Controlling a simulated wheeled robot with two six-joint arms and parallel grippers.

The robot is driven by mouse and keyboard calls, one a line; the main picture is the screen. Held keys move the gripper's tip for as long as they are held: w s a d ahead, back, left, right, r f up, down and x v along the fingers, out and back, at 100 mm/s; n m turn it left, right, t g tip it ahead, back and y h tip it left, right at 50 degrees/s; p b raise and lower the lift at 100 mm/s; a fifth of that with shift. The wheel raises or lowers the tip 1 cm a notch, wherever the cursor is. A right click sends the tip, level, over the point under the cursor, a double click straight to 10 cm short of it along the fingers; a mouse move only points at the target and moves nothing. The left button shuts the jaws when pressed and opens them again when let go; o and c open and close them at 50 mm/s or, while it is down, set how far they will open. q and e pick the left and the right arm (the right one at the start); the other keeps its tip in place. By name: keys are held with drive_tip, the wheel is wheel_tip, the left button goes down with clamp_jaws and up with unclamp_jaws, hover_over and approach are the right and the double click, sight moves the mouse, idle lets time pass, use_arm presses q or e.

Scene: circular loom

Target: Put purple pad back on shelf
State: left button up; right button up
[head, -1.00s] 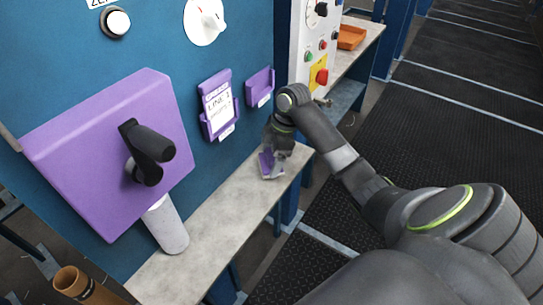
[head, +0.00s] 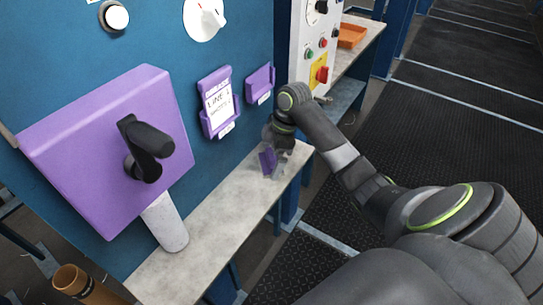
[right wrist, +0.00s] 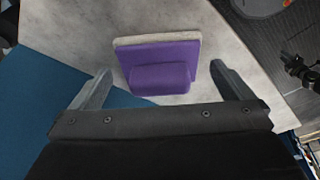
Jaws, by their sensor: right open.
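The purple pad (right wrist: 160,66) has a raised purple grip block and a pale edge along its far side. It is at the grey ledge below the blue panel, and in the head view it shows small and partly hidden by the gripper (head: 266,159). My right gripper (right wrist: 160,74) is open, with one finger on each side of the pad and visible gaps between. In the head view the right gripper (head: 274,164) points down over the far end of the grey ledge (head: 215,212). My left gripper is not in view.
A purple wall holder (head: 260,84) and a purple card holder (head: 217,103) are on the blue panel above the ledge. A purple box with a black handle (head: 110,150) juts out at left, above a pale cylinder (head: 165,224). The ledge's middle is clear.

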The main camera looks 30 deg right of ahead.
drive_tip(key=b+v, duration=0.1)
drive_tip(key=v, duration=0.6)
drive_tip(key=shift+r, duration=0.1)
drive_tip(key=p+v, duration=0.5)
drive_tip(key=v, duration=0.4)
drive_tip(key=shift+r+p, duration=0.35)
drive_tip(key=shift+r, duration=0.05)
drive_tip(key=shift+f, duration=0.15)
